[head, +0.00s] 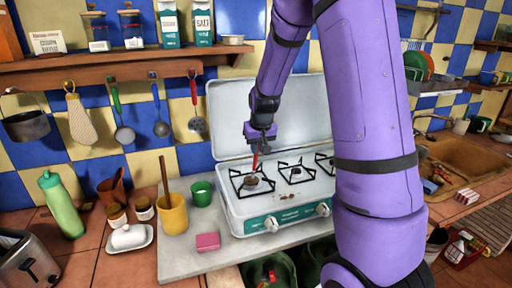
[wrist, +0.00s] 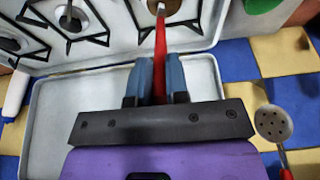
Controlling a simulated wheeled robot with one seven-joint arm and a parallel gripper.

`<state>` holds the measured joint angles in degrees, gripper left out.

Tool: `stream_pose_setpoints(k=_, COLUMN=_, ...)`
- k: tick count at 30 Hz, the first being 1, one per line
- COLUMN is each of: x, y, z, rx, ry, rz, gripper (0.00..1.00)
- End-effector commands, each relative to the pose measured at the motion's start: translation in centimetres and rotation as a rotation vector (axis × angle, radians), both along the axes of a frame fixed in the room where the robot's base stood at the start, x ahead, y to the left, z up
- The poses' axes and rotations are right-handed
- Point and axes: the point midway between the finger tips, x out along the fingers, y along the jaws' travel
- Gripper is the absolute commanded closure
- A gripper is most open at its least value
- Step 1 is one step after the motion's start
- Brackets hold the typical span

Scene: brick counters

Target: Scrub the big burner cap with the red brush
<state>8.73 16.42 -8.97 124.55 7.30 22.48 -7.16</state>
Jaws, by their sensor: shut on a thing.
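My gripper (head: 262,138) is shut on the red brush (head: 255,161), which points down over the left burner of the white camping stove (head: 230,207). In the wrist view the brush (wrist: 159,55) sits between the two blue fingers (wrist: 154,80), its pale tip at the edge of the brownish left burner cap (wrist: 185,8). This cap also shows in the head view (head: 251,183), under a black grate. I cannot tell whether the brush touches it. Darker smaller-looking caps of the other burners (wrist: 72,18) show at left in the wrist view.
The stove's open lid (head: 232,115) stands behind the burners. Brown stains (head: 291,197) mark the stove top. A green cup (head: 201,193), a yellow pot (head: 173,215) and a pink sponge (head: 208,241) stand left of the stove. Utensils, including a skimmer (wrist: 272,123), hang on the tiled wall.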

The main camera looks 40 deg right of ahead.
Motion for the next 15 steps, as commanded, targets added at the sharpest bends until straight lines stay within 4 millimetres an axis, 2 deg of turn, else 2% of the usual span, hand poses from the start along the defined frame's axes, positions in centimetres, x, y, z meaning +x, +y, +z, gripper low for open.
stream_pose_setpoints(k=15, x=0.4, y=1.5, z=0.0, rx=0.001, ry=0.002, rz=0.001, gripper=1.0)
